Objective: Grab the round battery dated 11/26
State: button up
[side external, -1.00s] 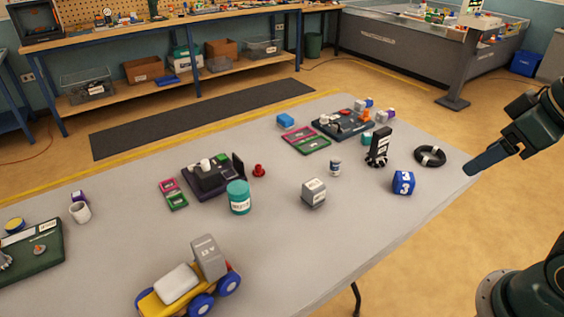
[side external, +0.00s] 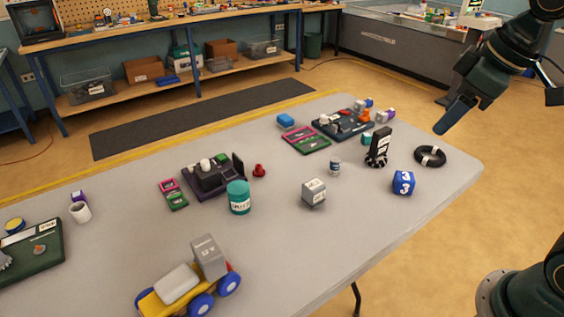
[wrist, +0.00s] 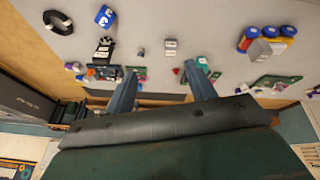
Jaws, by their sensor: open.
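No date 11/26 is legible in either view, so I cannot tell for sure which thing is the round battery. A small upright cylinder with a pale and dark label (side external: 334,167) stands mid-table, and it shows tiny in the wrist view (wrist: 141,52). A larger teal cylinder with a white label (side external: 239,197) stands further left. My gripper (side external: 446,122) is above the table's right end, angled down, clear of everything. In the wrist view my gripper (wrist: 161,86) shows two blue fingers spread apart with nothing between them.
A grey box (side external: 313,192), a blue numbered cube (side external: 403,182), a black ring (side external: 430,156) and an upright black block (side external: 379,146) stand around the small cylinder. A yellow toy truck (side external: 187,289) is at the front. Bare grey table (side external: 270,250) lies between.

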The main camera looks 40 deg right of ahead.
jog(key=w+d+n+g, duration=0.1)
jog(key=w+d+n, duration=0.15)
jog(key=w, duration=0.75)
jog(key=n+g, duration=0.4)
jog(key=n, duration=0.7)
send_over(335, 159)
notch_tip(335, 159, down, 21)
jog(key=shift+f, duration=0.2)
jog(key=shift+f, duration=0.15)
jog(key=shift+s+f, duration=0.1)
jog(key=shift+f, duration=4.05)
